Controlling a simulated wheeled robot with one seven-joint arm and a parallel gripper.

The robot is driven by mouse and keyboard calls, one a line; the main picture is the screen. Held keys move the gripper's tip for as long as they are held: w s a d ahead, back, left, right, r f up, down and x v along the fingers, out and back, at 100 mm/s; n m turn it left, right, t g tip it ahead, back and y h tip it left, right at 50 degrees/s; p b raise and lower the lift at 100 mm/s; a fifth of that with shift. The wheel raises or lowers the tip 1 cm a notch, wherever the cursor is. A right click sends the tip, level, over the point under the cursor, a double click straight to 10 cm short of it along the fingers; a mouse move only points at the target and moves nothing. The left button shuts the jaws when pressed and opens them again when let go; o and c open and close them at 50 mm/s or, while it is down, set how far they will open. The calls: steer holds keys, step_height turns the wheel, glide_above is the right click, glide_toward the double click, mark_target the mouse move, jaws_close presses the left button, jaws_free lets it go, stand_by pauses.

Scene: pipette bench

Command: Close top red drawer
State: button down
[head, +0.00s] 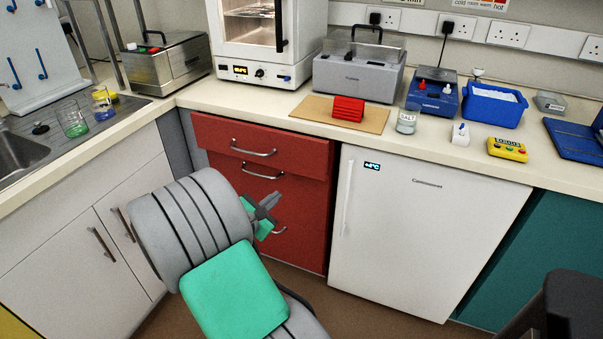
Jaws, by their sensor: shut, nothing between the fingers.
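The red drawer unit (307,232) stands under the bench, left of the white fridge. Its top red drawer (305,158) has a silver bar handle (253,152); its front appears to stand out a little from the drawers below. A second handle (262,172) shows just under it, and a third handle is partly hidden by my gripper. My gripper (272,203) is shut and empty, in front of the lower drawers and below the top drawer. It appears apart from the drawer fronts. My arm hides the lower left of the unit.
A white fridge (415,230) stands right of the drawers and a white cupboard (85,225) left. On the bench above are a wooden board (312,110) with a red block (348,109), an oven (262,50) and a grey water bath (357,75).

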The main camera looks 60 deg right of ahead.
steer(key=s+d+r+n+h, duration=0.1)
steer(key=d+n+h, duration=0.2)
steer(key=n, duration=0.2)
steer(key=n+b, duration=0.1)
steer(key=b, duration=0.1)
glide_toward(305, 157)
steer(key=shift+t, duration=0.4)
steer(key=d, duration=0.7)
steer(key=shift+r, duration=0.1)
steer(key=shift+w+p, duration=0.1)
steer(key=shift+p, duration=0.2)
